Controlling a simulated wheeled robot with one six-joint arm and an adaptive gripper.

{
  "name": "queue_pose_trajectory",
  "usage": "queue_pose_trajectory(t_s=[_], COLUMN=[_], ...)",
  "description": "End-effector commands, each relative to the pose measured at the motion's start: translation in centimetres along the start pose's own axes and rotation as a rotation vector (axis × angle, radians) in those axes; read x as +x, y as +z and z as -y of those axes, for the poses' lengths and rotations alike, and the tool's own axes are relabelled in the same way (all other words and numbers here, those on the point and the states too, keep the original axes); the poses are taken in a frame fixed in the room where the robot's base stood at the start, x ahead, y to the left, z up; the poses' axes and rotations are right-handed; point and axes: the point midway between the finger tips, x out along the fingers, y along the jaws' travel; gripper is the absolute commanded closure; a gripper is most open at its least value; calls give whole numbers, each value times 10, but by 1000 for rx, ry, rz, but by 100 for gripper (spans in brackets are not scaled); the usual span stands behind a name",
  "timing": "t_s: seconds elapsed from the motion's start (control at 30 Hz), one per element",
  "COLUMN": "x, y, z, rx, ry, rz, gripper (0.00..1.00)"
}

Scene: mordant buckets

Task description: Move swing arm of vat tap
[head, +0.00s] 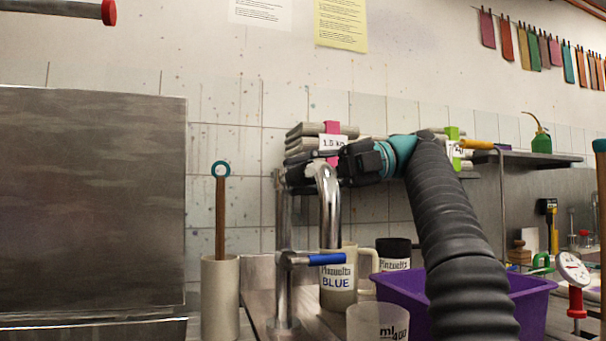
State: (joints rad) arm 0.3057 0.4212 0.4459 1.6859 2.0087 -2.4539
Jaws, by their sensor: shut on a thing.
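The vat tap (282,302) is a chrome upright post on the bench, with a blue lever handle (327,259) pointing right. Its swing arm (330,210) joins near the top of the post and bends down at the right, ending behind or near a jug. My gripper (303,176) reaches in from the right at the height of the bend and is shut on the swing arm. The fingers are dark and small, and the exact contact is partly hidden.
A jug labelled BLUE (338,291) stands below the spout. A measuring cup (377,323) and purple tub (530,296) are close by at the right. A pale cylinder (220,300) holding a stick is left. A shelf (520,157) is behind my arm.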

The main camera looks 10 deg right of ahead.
Motion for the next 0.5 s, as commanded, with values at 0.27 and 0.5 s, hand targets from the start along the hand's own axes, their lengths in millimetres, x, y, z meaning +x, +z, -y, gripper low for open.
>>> queue_pose_trajectory(t_s=[0.27,0.5], x=[0,0], y=[0,0], z=[0,0], rx=[1,1], ry=[0,0], rz=[-1,0], gripper=[61,40])
